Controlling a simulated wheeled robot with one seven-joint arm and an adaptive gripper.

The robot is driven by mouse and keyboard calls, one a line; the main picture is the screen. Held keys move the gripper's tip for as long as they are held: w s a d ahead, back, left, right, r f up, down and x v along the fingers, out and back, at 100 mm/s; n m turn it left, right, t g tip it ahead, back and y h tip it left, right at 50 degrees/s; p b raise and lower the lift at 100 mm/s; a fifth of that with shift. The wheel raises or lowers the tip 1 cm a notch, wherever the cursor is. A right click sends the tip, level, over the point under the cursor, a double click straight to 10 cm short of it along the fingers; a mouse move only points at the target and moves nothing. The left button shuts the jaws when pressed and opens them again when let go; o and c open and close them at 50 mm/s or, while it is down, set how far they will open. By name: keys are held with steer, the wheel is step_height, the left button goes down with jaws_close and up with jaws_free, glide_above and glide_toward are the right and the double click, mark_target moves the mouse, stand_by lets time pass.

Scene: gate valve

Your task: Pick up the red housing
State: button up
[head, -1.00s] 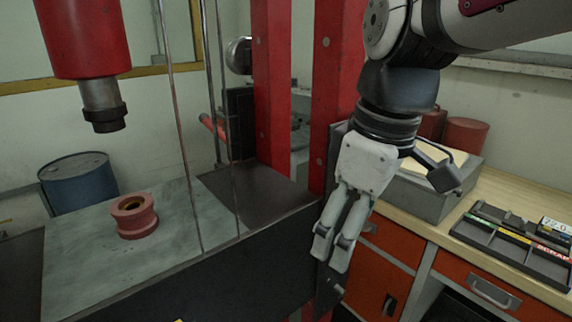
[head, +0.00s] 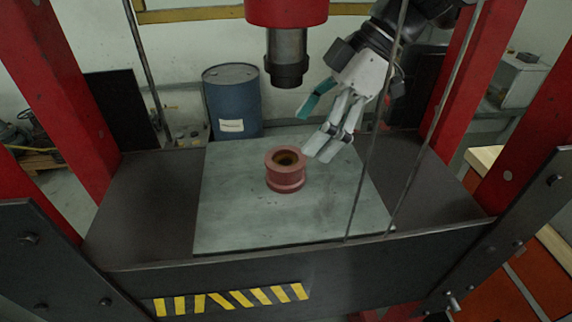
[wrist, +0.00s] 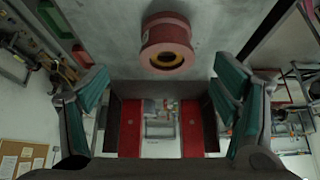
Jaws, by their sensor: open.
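The red housing (head: 285,170) is a spool-shaped ring with a dark bore and a brass-coloured inside. It stands upright on the grey press plate (head: 230,215). My gripper (head: 318,122) is above the plate, up and to the right of the housing in the head view, and apart from it. In the wrist view the housing (wrist: 167,42) shows at the top middle, beyond the spread fingers (wrist: 160,105). My gripper is open with nothing between its fingers.
The press ram (head: 287,60) hangs above the plate, close to my gripper's left. Thin rods (head: 378,125) stand at the right, in front of my arm. Red press posts (head: 465,80) flank the plate. A blue barrel (head: 232,100) stands behind. The plate around the housing is clear.

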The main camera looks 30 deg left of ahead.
mark_target(287, 160)
steer(key=x, duration=0.2)
steer(key=shift+s+a+f, duration=0.15)
steer(key=shift+f, duration=0.1)
steer(key=p+x, duration=0.1)
steer(key=x, duration=0.1)
steer(key=s+p+x, duration=0.1)
steer(key=x, duration=0.1)
steer(key=shift+s+f, duration=0.1)
steer(key=shift+f, duration=0.35)
steer(key=shift+c, duration=0.6)
steer(key=shift+a, duration=0.1)
jaws_close()
